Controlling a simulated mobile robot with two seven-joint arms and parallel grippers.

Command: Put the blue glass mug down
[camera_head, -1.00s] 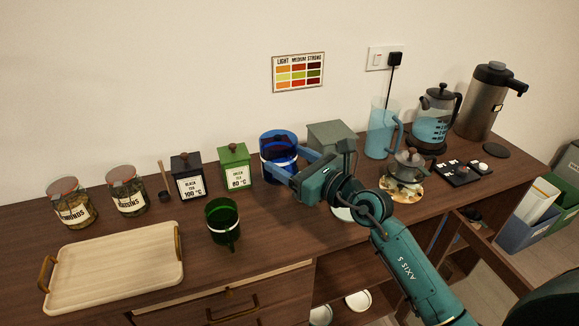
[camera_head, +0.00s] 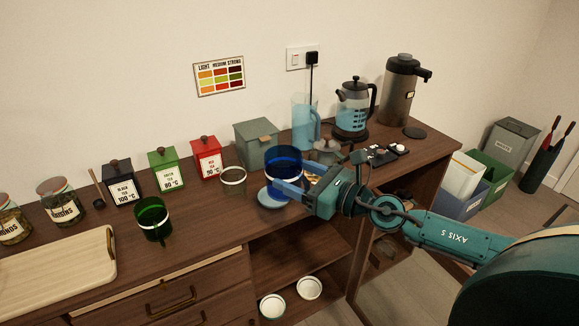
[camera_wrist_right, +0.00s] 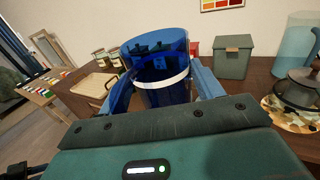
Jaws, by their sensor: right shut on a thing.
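The blue glass mug (camera_head: 284,160), with a white band, is upright in front of the grey-green box. My right gripper (camera_head: 287,188) reaches in from the right and is shut on the mug, one finger on each side in the wrist view, where the mug (camera_wrist_right: 158,62) fills the middle. A pale blue saucer (camera_head: 268,198) shows just below and left of the mug, partly hidden by it and the gripper. I cannot tell whether the mug touches the saucer. My left gripper is not in view.
The grey-green box (camera_head: 258,143) is behind. A small teapot (camera_head: 325,152) and blue glass pitcher (camera_head: 303,125) stand right. The wooden top's front edge is near.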

